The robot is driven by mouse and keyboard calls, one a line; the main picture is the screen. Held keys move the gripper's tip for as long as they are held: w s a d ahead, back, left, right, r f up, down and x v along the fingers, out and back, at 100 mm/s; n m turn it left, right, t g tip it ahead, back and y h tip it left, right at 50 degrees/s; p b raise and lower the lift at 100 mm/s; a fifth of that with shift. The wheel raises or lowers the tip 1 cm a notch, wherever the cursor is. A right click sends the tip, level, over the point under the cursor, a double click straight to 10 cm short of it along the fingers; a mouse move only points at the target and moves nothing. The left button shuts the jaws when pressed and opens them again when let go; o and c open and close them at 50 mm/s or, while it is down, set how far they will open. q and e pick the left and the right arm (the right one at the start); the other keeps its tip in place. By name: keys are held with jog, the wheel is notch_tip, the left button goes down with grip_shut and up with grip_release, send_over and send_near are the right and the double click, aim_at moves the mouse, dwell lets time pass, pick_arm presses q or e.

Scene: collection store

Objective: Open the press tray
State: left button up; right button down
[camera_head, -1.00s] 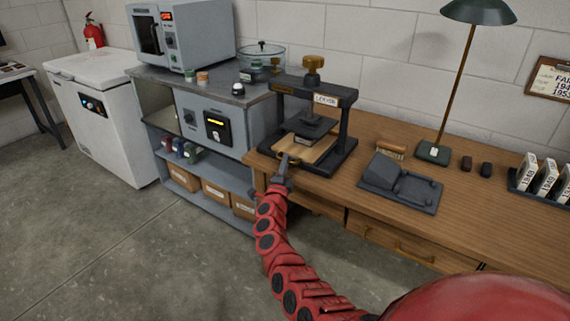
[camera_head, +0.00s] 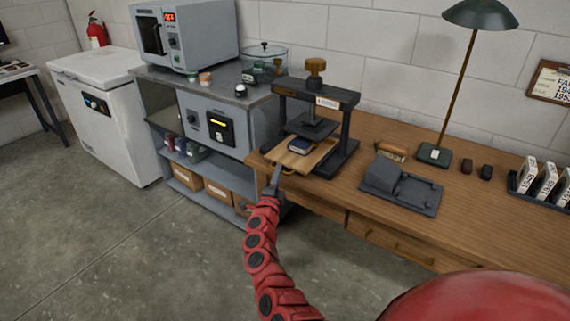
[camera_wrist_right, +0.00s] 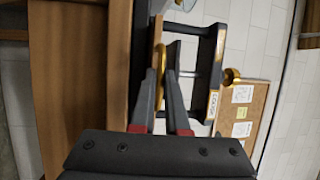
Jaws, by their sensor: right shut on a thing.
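The press (camera_head: 349,130) is a black frame with a brass knob on top, standing at the left end of the wooden desk. Its light wooden tray (camera_head: 290,159) sticks out at the front, with a small dark blue book (camera_head: 300,145) on it below the raised black plate (camera_head: 310,126). My right gripper (camera_head: 275,178) is shut on the brass handle (camera_head: 288,171) at the tray's front edge. The wrist view also shows the handle (camera_wrist_right: 171,88) between the two fingers. My left gripper is not in view.
A dark grey device (camera_head: 400,190) and a green lamp (camera_head: 434,155) stand right of the press on the desk (camera_head: 480,210). A grey cabinet (camera_head: 235,118) with an oven on top is close on the left. The floor in front is free.

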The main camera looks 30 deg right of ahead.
jog(key=s+a+p, duration=0.1)
jog(key=s+a, duration=0.4)
jog(key=a, duration=0.7)
jog(key=shift+s+a, duration=0.15)
jog(key=shift+a, duration=0.2)
jog(key=c, duration=1.2)
grip_release()
jog(key=v, duration=1.7)
jog(key=shift+s, duration=0.2)
jog(key=shift+a+r, duration=0.1)
jog(key=shift+r, duration=0.05)
